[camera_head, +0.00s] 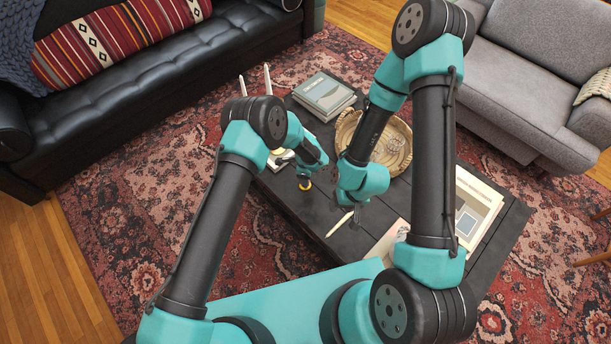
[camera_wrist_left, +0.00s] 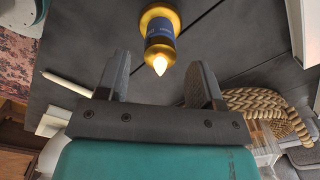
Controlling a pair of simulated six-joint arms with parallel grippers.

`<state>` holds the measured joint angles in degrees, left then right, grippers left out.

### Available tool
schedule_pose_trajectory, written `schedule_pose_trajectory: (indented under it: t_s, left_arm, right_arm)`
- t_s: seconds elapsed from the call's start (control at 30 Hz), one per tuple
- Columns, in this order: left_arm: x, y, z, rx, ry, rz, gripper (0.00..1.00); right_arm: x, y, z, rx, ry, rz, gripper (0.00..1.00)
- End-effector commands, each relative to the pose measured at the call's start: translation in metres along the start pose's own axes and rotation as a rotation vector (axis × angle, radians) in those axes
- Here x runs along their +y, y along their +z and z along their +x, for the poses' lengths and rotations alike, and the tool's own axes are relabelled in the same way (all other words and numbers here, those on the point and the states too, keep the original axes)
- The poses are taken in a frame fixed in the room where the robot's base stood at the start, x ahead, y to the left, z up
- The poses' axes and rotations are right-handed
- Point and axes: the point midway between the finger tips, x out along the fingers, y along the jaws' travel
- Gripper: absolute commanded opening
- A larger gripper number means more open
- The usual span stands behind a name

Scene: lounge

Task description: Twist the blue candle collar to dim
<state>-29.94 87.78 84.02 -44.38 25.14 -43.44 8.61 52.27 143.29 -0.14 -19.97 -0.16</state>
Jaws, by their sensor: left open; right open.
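The candle (camera_wrist_left: 160,35) shows in the left wrist view with a brass-coloured body, a blue collar (camera_wrist_left: 160,32) with faint lettering, and a glowing flame-shaped tip. It stands beyond my open left gripper (camera_wrist_left: 161,72), roughly centred between the fingers and apart from them. In the head view a small yellow-gold part of the candle (camera_head: 305,186) shows on the dark table just below my left gripper (camera_head: 304,174); the rest is hidden there. My right gripper (camera_head: 356,213) is open and empty over the table's near side, to the right of the candle.
The dark table (camera_head: 300,210) holds a stack of books (camera_head: 325,96), a woven tray (camera_head: 404,163) and a large book (camera_head: 480,207) at right. A thin white stick (camera_head: 339,224) lies near the front edge. Two white tapers (camera_head: 267,78) stand at the far left.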

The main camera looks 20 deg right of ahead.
Motion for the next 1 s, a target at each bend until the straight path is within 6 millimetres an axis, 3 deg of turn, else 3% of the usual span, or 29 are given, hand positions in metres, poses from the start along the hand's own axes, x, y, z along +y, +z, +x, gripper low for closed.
schedule_pose_trajectory:
  t_s: [0.7,1.0]
  left_arm:
    - [0.0,0.0,-0.134,0.0,-0.003,-0.001,0.61]
    - [0.0,0.0,-0.156,0.0,0.0,0.0,0.61]
  right_arm:
    - [0.0,0.0,0.0,0.0,0.0,0.0,0.49]
    - [0.0,0.0,0.0,0.0,0.0,0.0,0.49]
